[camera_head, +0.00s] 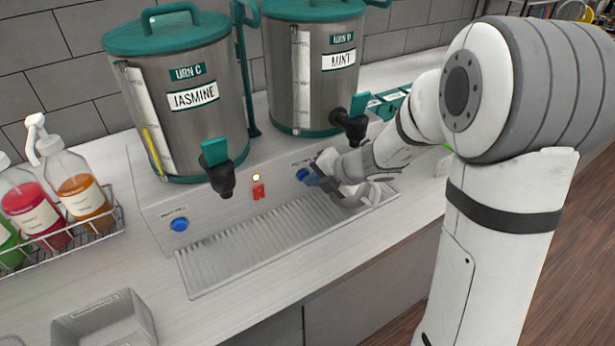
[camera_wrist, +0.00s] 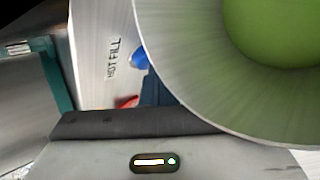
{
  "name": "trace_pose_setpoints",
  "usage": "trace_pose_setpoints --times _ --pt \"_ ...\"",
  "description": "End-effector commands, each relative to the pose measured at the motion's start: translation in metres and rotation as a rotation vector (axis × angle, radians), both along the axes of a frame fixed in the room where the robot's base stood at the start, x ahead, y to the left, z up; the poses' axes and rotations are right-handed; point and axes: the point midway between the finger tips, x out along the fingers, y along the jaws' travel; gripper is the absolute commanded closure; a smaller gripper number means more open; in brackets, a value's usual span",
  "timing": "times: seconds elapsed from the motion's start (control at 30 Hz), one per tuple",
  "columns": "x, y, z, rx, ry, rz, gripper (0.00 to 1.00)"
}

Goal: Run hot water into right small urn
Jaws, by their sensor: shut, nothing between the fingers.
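Two steel urns with teal lids stand on the counter: the left urn (camera_head: 190,128) is labelled JASMINE and the right urn (camera_head: 318,95) is labelled MINT. Each has a black tap with a teal handle and a sight strip. My gripper (camera_head: 316,179) is shut and empty, its tips close to the right blue button (camera_head: 303,174) on the panel below the MINT urn. In the wrist view a blue button (camera_wrist: 138,60) shows beside the words HOT FILL, partly hidden. I cannot tell whether the tips touch it.
A left blue button (camera_head: 180,224), a red switch (camera_head: 258,191) and a small lit lamp (camera_head: 256,177) are on the panel. A ribbed drip tray (camera_head: 235,255) lies in front. A bottle rack (camera_head: 112,222) stands left; a grey bin (camera_head: 105,322) sits near the front.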

Motion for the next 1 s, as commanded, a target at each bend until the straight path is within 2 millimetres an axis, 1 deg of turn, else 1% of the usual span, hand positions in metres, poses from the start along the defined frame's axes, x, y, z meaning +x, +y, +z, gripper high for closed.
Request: trace_pose_setpoints --times 0.03,0.3,0.63,1.0 --pt "0.003 0.005 0.007 0.000 -0.023 0.021 1.00" --pt "-0.005 0.000 0.005 -0.001 -0.022 0.021 1.00" --pt "-0.007 -0.003 0.004 -0.001 -0.020 0.018 1.00" --pt "-0.036 -0.025 0.003 -0.001 -0.015 0.008 1.00"
